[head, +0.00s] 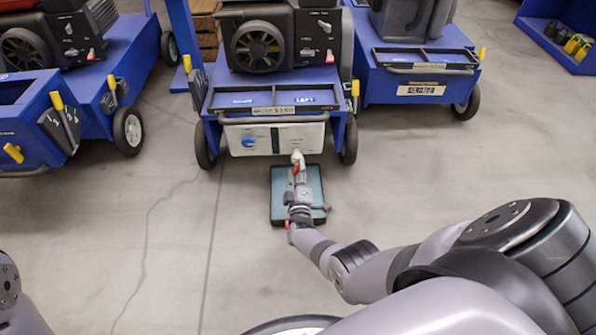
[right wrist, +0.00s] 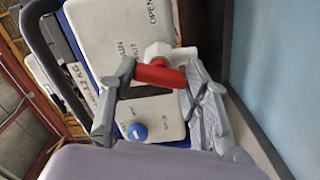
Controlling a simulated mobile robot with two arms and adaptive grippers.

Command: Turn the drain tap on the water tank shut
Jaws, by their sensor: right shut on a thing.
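The white water tank (head: 312,137) is set low in the front of the middle blue cart. Its drain tap has a white body (right wrist: 158,52) and a red handle (right wrist: 160,74). In the right wrist view, lettering that includes OPEN stands on the white panel (right wrist: 105,25) beside the tap. My right gripper (head: 297,165) is at the tap, in front of the tank's lower right part. It is shut on the red handle, with one finger at each end of it in the right wrist view. The gripper hides much of the handle in the head view. My left gripper is out of view.
A blue knob (head: 248,141) is on the tank's left part; it also shows in the right wrist view (right wrist: 137,132). A teal tray (head: 318,190) lies on the floor under my right gripper. Similar blue carts stand left (head: 90,85) and right (head: 385,85).

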